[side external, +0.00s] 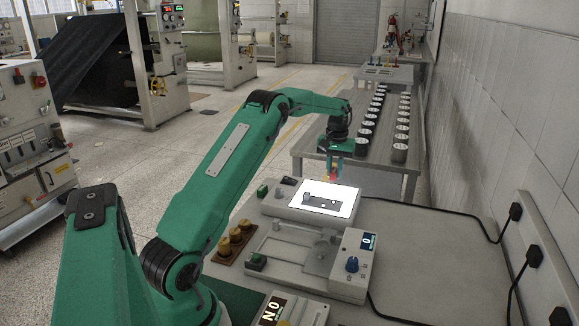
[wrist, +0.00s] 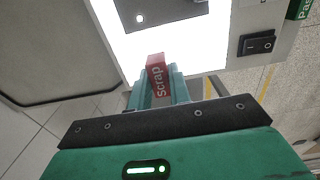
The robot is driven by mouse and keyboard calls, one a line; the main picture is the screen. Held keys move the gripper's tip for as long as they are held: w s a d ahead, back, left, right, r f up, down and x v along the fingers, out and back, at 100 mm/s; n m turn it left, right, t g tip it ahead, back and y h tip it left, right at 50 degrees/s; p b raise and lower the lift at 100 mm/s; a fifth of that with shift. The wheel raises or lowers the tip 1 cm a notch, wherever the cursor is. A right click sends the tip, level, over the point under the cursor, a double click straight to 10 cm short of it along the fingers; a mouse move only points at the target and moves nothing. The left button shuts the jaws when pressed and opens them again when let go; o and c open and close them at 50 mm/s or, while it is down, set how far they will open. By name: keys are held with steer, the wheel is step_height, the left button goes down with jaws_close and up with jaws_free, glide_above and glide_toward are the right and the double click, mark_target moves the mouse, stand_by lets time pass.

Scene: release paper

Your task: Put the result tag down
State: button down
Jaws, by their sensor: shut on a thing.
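My gripper (side external: 333,176) is shut on a red tag (wrist: 156,76) lettered "Scrap". The tag stands between the fingers in the wrist view, and a bit of red shows under the gripper in the side view. The gripper is at the far edge of the lit white panel (side external: 345,205). A dark sample strip (side external: 322,202) with pale holes lies on the panel, and part of it shows in the wrist view (wrist: 165,8). A green tag (wrist: 303,8), lettering partly cut off, sits at the upper right. I cannot tell whether the red tag touches anything.
A black rocker switch (wrist: 257,44) is beside the panel. A device with a blue knob (side external: 352,264) stands in front. Brass weights (side external: 236,235) sit in a wooden rack to the left. Several dark cylinders (side external: 399,150) line the table behind.

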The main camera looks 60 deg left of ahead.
mark_target(329, 189)
steer(key=shift+a+f, duration=0.35)
steer(key=shift+a, duration=0.3)
steer(key=shift+a+f, duration=0.35)
steer(key=shift+a, duration=0.3)
steer(key=shift+f, duration=0.15)
steer(key=shift+f, duration=1.9)
steer(key=shift+f, duration=0.1)
steer(key=c, duration=1.3)
jaws_free()
